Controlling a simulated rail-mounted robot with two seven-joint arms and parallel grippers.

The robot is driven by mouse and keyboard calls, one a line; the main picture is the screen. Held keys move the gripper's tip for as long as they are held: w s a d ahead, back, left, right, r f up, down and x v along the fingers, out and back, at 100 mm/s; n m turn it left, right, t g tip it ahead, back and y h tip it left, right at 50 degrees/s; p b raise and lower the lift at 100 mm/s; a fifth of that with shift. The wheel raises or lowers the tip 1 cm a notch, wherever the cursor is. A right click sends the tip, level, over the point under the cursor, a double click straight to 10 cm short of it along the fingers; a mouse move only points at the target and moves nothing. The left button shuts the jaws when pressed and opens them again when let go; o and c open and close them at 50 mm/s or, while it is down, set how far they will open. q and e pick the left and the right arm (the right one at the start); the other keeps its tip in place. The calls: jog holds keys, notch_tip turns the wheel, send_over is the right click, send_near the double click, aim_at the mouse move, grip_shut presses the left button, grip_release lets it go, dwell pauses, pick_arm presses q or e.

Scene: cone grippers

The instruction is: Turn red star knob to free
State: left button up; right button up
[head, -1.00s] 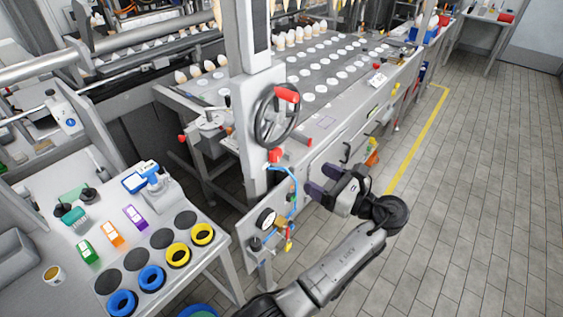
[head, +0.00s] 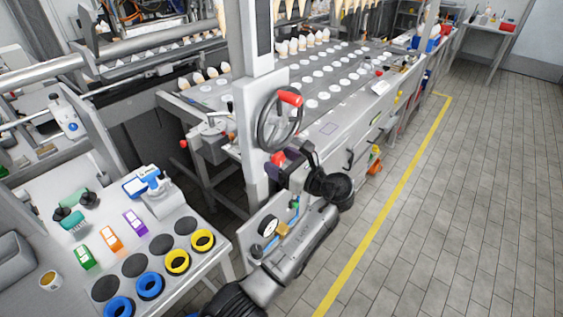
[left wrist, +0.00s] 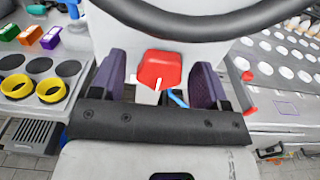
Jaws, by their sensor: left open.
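The red star knob (head: 278,157) sits on the grey column of the machine, just below the black handwheel. My left gripper (head: 286,164) is right at it and partly covers it in the head view. In the left wrist view the red knob (left wrist: 160,68) appears between the two purple fingers of my left gripper (left wrist: 160,80), which is open. There are visible gaps on both sides of the knob, and I see no finger touching it. How deep the knob lies between the fingers I cannot tell. My right gripper is not in view.
The handwheel (head: 279,120) with a red handle (head: 291,98) is just above the gripper. A pressure gauge (head: 268,226) and hoses are below it. A table with yellow rings (head: 203,241) stands at left. The floor (head: 470,200) at right is clear.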

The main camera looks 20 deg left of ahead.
pick_arm(q)
jog(key=c, duration=0.9)
jog(key=shift+r+n+p, duration=0.15)
jog(key=shift+n+p, duration=1)
jog(key=shift+n, duration=0.25)
jog(key=shift+n+p, duration=0.35)
jog(key=shift+n, duration=0.65)
jog(key=n, duration=0.2)
jog(key=shift+n, duration=0.3)
jog(key=n, duration=0.4)
jog(key=shift+f+n+b, duration=0.25)
jog(key=shift+n+b, duration=0.05)
jog(key=shift+b, duration=0.05)
jog(key=n+b, duration=0.1)
jog(key=n, duration=0.2)
jog(key=shift+n+b, duration=0.85)
jog(key=shift+n, duration=0.55)
jog(key=shift+r, duration=0.1)
